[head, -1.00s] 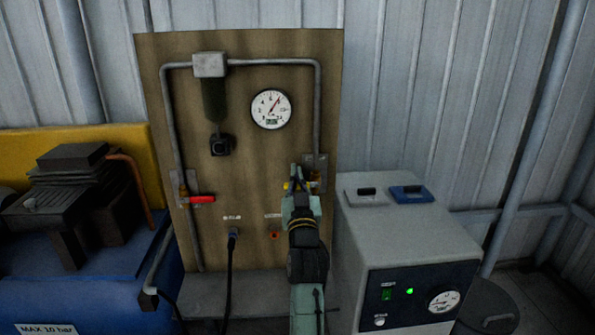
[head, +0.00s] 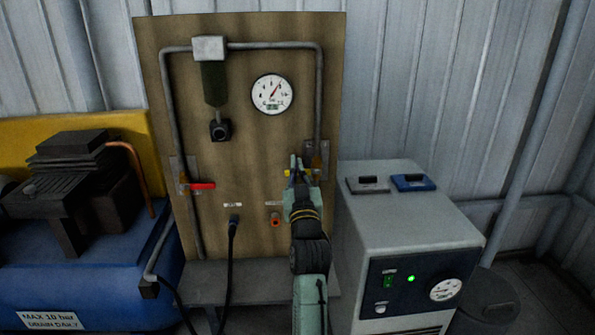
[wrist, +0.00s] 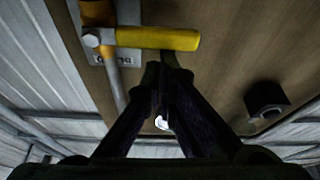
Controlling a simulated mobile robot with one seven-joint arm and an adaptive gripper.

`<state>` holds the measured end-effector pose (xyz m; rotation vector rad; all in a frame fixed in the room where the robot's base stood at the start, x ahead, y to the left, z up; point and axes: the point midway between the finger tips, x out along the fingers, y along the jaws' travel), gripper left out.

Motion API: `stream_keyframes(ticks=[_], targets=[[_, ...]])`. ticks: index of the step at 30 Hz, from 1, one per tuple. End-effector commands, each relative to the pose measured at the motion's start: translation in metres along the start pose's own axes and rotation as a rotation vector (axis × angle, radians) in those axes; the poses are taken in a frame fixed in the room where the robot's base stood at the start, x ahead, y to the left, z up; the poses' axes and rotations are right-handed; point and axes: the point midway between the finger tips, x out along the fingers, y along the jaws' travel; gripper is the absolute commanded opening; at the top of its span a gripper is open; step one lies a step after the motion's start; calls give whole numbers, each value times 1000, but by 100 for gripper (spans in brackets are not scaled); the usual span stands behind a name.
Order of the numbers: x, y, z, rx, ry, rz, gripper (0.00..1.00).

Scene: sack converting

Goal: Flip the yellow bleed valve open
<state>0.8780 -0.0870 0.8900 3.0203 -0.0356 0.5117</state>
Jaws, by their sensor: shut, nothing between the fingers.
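The yellow bleed valve handle (wrist: 158,38) is a bar lying across the wrist view from the valve body and pipe at its left. In the head view a little of the yellow handle (head: 287,173) shows beside my gripper (head: 297,163), lying level and crosswise to the pipe; the rest is hidden. My gripper's fingertips (wrist: 164,68) are together with nothing between them, just beneath the handle in the wrist view. I cannot tell whether they touch it. A label plate behind the handle is partly covered.
A red-handled valve (head: 202,186), a gauge (head: 272,94) and a filter (head: 213,80) are on the wooden board (head: 255,150). A grey dryer box (head: 405,225) stands close at the right of my arm. A blue compressor tank (head: 80,270) is at the left.

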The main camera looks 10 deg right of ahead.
Motion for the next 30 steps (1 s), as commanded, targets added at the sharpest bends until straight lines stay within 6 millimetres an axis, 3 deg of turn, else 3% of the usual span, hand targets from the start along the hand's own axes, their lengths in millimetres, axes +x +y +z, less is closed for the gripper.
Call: stream_keyframes(ticks=[14, 30], targets=[[-5, -3, 14, -139, 1, -47, 0], [-15, -5, 42, -606, 1, -209, 0]])
